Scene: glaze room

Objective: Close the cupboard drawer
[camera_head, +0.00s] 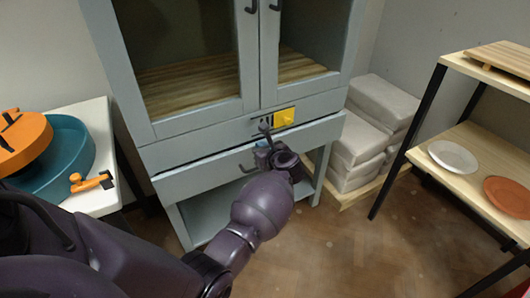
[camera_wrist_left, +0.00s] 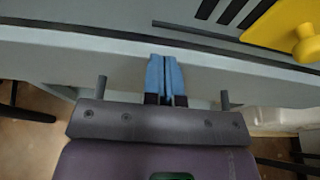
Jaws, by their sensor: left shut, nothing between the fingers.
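The grey-blue cupboard (camera_head: 205,122) stands ahead with its two glass doors shut. Its drawer (camera_head: 195,179) is below the doors. A dark gap along the drawer's top edge shows that it stands out a little from the cupboard. My left gripper (camera_head: 262,143) is in front of the drawer, right of its middle, and partly hides it. In the left wrist view its blue fingers (camera_wrist_left: 165,78) are shut and empty, with their tips at the drawer front (camera_wrist_left: 80,55). I cannot tell whether they touch it. My right gripper is not in view.
A yellow piece (camera_head: 284,118) is on the cupboard face above the drawer. Wrapped grey blocks (camera_head: 355,150) are stacked on a pallet right of the cupboard. A shelf rack (camera_head: 470,150) with plates is at the right. A white table (camera_head: 98,150) with a teal basin is at the left.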

